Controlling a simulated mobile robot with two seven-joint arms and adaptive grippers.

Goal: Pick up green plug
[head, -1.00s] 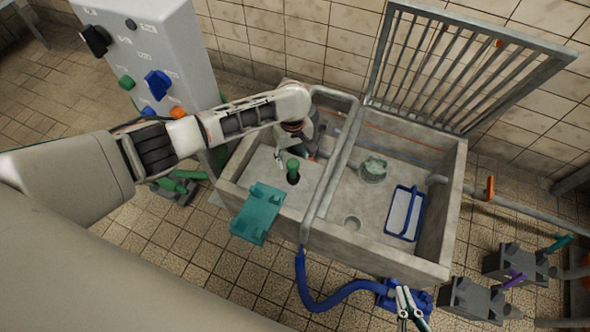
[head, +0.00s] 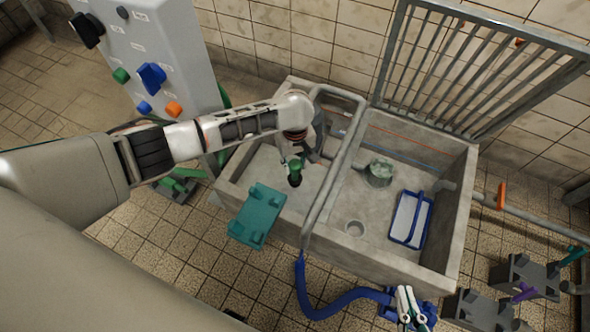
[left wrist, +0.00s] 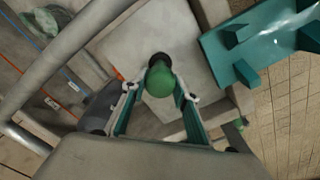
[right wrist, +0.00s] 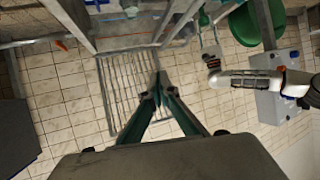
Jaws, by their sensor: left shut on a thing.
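The green plug (head: 295,168) is upright in the left part of the concrete basin, over a dark round base or hole. It also shows in the left wrist view (left wrist: 160,80), between the fingertips. My left gripper (left wrist: 160,92) is shut on the green plug, one finger on each side. In the head view my left gripper (head: 291,164) reaches down into the basin from the left. My right gripper (head: 411,312) is near the front right corner of the basin, away from the plug. In the right wrist view its fingertips (right wrist: 157,90) are together with nothing between them.
The concrete basin (head: 455,215) has a pipe frame (head: 335,160) across its middle and a raised grate (head: 470,75) behind. A teal bracket (head: 257,215) hangs on its front left rim. A blue-framed tray (head: 410,220) and a blue hose (head: 325,308) are further right and in front.

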